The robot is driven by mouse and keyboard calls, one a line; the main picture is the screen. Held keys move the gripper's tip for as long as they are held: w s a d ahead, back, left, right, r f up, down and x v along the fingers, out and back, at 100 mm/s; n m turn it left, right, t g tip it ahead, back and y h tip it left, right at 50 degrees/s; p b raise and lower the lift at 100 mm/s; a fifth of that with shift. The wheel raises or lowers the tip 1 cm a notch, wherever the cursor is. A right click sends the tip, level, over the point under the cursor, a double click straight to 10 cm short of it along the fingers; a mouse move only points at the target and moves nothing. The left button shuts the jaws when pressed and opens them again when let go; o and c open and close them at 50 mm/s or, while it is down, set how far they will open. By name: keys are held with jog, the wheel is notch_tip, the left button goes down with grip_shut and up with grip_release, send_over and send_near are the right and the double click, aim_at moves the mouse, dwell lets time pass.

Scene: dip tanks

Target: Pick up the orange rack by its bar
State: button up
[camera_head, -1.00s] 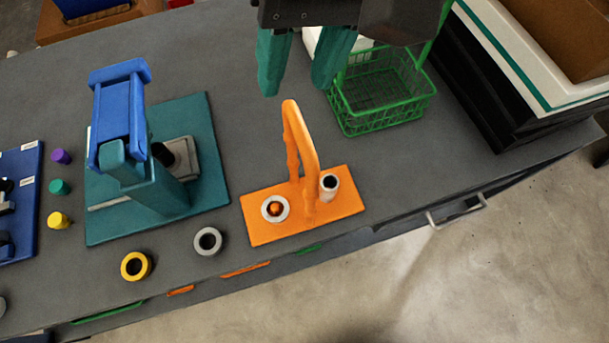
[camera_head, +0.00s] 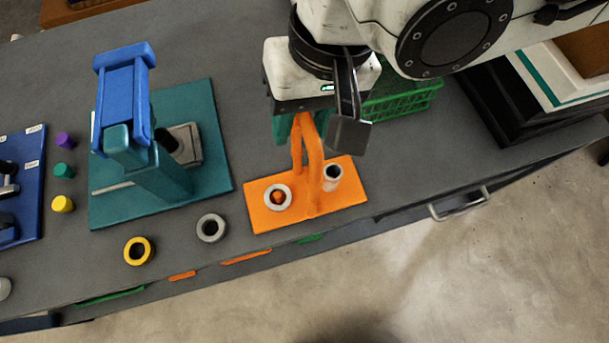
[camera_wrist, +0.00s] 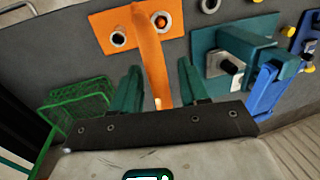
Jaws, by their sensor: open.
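The orange rack (camera_head: 335,203) stands on the grey bench with its base flat and its tall handle upright. A ring sits around a peg at its left, and a small cup-like piece stands at its right. In the wrist view the rack's bar (camera_wrist: 150,65) runs between the two teal fingers of my gripper (camera_wrist: 160,88), with a visible gap on each side. The fingers are open around the bar. In the head view my gripper (camera_head: 296,128) is over the top of the handle, and the wrist hides the bar's upper end and most of the fingers.
A teal stand with a blue top (camera_head: 125,95) is left of the rack. A green wire basket (camera_head: 405,103) is behind my wrist. A grey ring (camera_head: 211,228) and a yellow ring (camera_head: 139,251) lie near the front edge. Black and white trays (camera_head: 500,105) are at the right.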

jog(key=shift+a+f, duration=0.1)
jog(key=shift+f, duration=0.4)
grip_shut()
jog(key=shift+r, duration=0.1)
dwell(1.0)
